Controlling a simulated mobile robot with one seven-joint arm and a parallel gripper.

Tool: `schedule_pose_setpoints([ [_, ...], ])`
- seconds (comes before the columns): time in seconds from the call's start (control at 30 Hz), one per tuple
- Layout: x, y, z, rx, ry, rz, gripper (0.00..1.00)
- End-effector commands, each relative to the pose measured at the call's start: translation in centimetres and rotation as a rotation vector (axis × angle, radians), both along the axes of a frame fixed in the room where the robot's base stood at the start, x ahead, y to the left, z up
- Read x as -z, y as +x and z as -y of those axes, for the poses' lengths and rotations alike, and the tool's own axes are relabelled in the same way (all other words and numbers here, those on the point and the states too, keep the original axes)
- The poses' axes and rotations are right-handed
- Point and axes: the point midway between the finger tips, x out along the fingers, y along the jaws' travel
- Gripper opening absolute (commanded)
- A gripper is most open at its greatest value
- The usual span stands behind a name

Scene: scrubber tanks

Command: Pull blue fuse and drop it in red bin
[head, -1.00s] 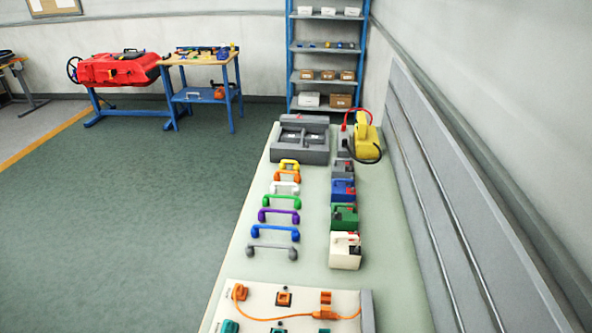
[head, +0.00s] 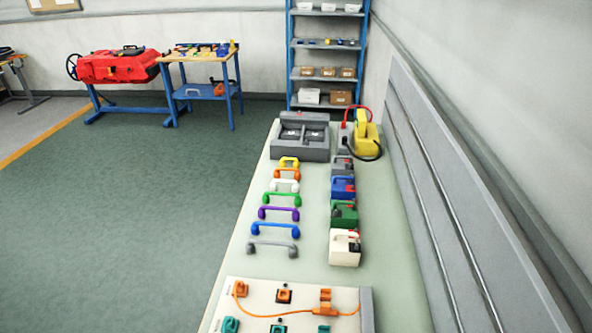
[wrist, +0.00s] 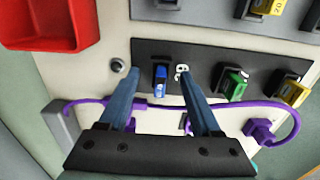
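In the wrist view, a small blue fuse (wrist: 160,80) sits in a dark strip on a pale panel. My gripper (wrist: 160,73) is open, with one blue-grey finger to each side of the fuse in the picture. The fingers look apart from the fuse; how far the tips are from the panel I cannot tell. A red bin (wrist: 45,20) is at the upper left of the wrist view, with only part of it showing. My gripper is not in the head view, and I cannot make out the blue fuse there.
Right of the blue fuse are a green fuse (wrist: 234,84) and a yellow fuse (wrist: 292,92). A purple cable (wrist: 80,103) runs across the panel below, behind my fingers. In the head view, several coloured handles (head: 278,214) and boxes stand on a long bench (head: 398,280).

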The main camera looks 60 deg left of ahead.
Motion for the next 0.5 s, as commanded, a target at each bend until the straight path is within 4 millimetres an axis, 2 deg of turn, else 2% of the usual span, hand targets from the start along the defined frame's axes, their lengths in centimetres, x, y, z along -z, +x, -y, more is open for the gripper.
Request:
schedule_pose_setpoints([
  [0.03, 0.0, 0.0, 0.0, 0.0, 0.0, 0.0, 0.58],
  [0.07, 0.0, 0.0, 0.0, 0.0, 0.0, 0.0, 0.52],
  [0.33, -0.01, -0.01, 0.01, 0.0, 0.0, 0.0, 0.04],
  [0.37, -0.01, -0.01, 0.01, 0.0, 0.0, 0.0, 0.0],
  [0.5, -0.01, -0.01, 0.01, 0.0, 0.0, 0.0, 0.0],
])
